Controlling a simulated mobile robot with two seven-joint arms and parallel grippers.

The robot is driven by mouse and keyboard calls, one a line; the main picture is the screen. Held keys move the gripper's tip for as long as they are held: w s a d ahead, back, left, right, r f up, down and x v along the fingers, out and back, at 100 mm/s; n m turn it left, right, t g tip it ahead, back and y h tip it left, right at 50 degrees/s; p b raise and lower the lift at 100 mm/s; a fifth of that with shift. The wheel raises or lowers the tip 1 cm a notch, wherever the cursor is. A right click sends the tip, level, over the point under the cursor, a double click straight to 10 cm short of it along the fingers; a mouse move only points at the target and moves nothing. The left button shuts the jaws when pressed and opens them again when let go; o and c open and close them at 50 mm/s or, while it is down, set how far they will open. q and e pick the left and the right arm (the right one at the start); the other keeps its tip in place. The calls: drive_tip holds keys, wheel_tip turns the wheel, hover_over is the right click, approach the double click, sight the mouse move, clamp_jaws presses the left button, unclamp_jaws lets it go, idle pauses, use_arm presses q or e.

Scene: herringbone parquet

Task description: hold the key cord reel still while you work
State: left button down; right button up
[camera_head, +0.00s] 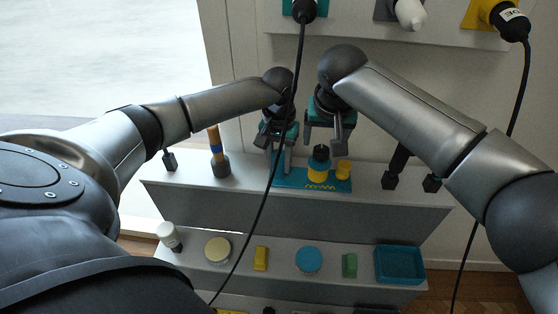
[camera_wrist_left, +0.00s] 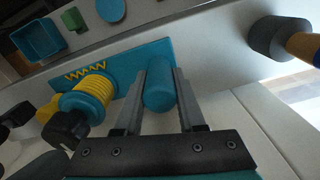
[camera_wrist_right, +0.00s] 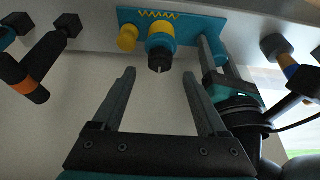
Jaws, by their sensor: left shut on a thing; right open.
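The key cord reel stands on a teal base plate (camera_head: 300,183) with a yellow zigzag mark, on the upper shelf. Its round body (camera_head: 319,170) is teal and yellow with a black top, and a smaller yellow knob (camera_head: 343,169) sits at its right. In the left wrist view, a teal upright post (camera_wrist_left: 160,90) rises from the same plate. My left gripper (camera_head: 282,158) is shut on that post. My right gripper (camera_head: 323,136) is open and empty above the reel body; in the right wrist view the black top (camera_wrist_right: 161,62) lies beyond its fingers, apart from them.
A blue-and-orange-handled tool (camera_head: 217,150) stands left of the reel, and black-ended tools (camera_head: 397,165) at its right. A black cable (camera_head: 268,190) hangs across the front.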

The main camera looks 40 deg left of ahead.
drive_tip(key=v, duration=0.7)
drive_tip(key=shift+r, duration=0.3)
drive_tip(key=shift+s+d, duration=0.1)
drive_tip(key=w+d+f+m+t, duration=0.2)
drive_tip(key=w+d+f+t, duration=0.2)
drive_tip(key=w+f, duration=0.2)
drive_tip(key=n+t+y, duration=0.2)
drive_tip(key=t+y, duration=0.5)
drive_tip(key=t, duration=0.1)
approach(321, 158)
drive_tip(key=shift+g, duration=0.3)
drive_tip(key=x, duration=0.9)
drive_tip(key=shift+w+a+r, duration=0.1)
drive_tip(key=shift+w+r, duration=0.1)
drive_tip(key=shift+w, duration=0.15)
